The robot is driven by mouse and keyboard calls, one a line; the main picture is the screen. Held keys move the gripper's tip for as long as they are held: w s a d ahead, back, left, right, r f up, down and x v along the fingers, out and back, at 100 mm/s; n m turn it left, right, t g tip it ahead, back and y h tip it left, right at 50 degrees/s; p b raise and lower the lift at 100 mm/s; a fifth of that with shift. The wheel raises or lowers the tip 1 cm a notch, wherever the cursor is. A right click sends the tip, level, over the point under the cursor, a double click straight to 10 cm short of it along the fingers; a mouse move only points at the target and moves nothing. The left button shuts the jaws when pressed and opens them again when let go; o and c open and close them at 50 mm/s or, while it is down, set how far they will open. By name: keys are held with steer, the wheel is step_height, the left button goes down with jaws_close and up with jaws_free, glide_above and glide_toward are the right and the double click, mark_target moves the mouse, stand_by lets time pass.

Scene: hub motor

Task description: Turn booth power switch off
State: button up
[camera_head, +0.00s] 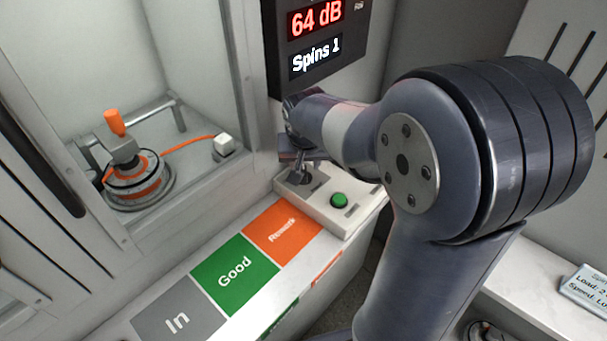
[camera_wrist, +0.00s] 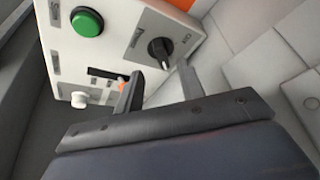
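The white control box (camera_head: 328,211) stands on the bench beside the orange mat and carries a green button (camera_head: 339,200). In the wrist view, a black rotary knob (camera_wrist: 160,52) with a white pointer line sits on this box, beside small lettering that is hard to read and seems to include "Power". The green button (camera_wrist: 87,22) is to its left. My gripper (camera_head: 301,170) is over the left end of the box. In the wrist view my gripper (camera_wrist: 160,74) has its fingers apart, with the knob just beyond the gap between the tips. Contact cannot be told.
Grey "In", green "Good" (camera_head: 235,272) and orange "Rework" (camera_head: 282,234) mats lie along the bench. A display (camera_head: 318,40) reads 64 dB and Spins 1. At left, the booth holds a hub motor (camera_head: 138,183) with an orange cable. A white knob (camera_wrist: 79,100) is also on the box.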

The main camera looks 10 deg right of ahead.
steer(key=x, duration=0.7)
steer(key=shift+s+b, duration=0.1)
steer(key=shift+b, duration=0.2)
steer(key=shift+c, duration=0.5)
jaws_close()
